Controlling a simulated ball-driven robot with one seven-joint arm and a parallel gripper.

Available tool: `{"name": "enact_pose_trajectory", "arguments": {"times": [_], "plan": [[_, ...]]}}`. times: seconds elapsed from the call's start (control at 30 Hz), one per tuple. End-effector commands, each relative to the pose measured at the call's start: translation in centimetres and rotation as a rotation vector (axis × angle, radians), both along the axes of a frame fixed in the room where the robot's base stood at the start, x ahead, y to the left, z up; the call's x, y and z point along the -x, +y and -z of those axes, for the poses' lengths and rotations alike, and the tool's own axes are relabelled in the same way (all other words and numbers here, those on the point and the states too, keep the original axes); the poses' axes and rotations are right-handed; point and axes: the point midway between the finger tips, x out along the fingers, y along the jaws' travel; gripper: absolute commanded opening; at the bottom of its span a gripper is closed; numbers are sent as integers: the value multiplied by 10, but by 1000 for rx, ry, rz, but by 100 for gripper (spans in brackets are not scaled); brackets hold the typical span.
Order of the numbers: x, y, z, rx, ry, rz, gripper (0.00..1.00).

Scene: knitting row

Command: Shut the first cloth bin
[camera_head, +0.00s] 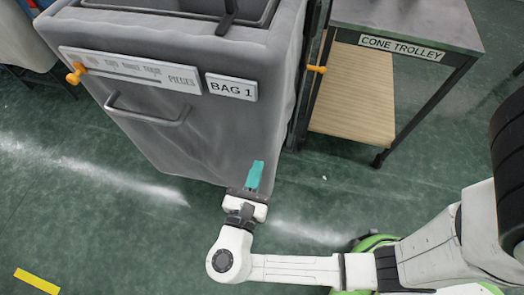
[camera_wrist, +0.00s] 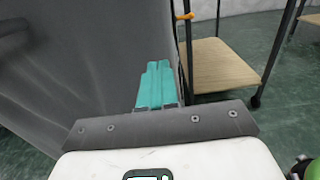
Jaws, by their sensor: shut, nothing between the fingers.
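The grey cloth bin (camera_head: 185,110) stands at the upper left in the head view, with a "BAG 1" label, a longer sign reading in part "PIECES", and a metal bar handle (camera_head: 147,112) on its front. Its top is partly in view and shows a dark-rimmed opening. My gripper (camera_head: 255,172) has teal fingers held together with nothing between them. It is in front of the bin's lower right part; whether it touches the cloth I cannot tell. In the wrist view the teal fingers (camera_wrist: 155,86) point at the grey cloth (camera_wrist: 70,70) near the bin's right edge.
The cone trolley (camera_head: 402,42), with a dark top and a wooden lower shelf (camera_head: 352,95), stands right of the bin with a narrow gap between. Orange knobs (camera_head: 76,73) stick out at the bin's left and by the trolley. Green floor with pale dust lies open in front.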

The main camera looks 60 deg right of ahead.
Motion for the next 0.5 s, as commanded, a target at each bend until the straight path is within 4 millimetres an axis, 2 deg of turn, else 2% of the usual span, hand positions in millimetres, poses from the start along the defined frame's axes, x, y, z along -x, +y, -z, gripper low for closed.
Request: {"name": "enact_pose_trajectory", "arguments": {"times": [0.03,0.2,0.5], "plan": [[-3,-10,0,0,-1,3,0],[-11,-35,1,0,0,2,0],[-17,-52,0,-1,-1,0,0]]}}
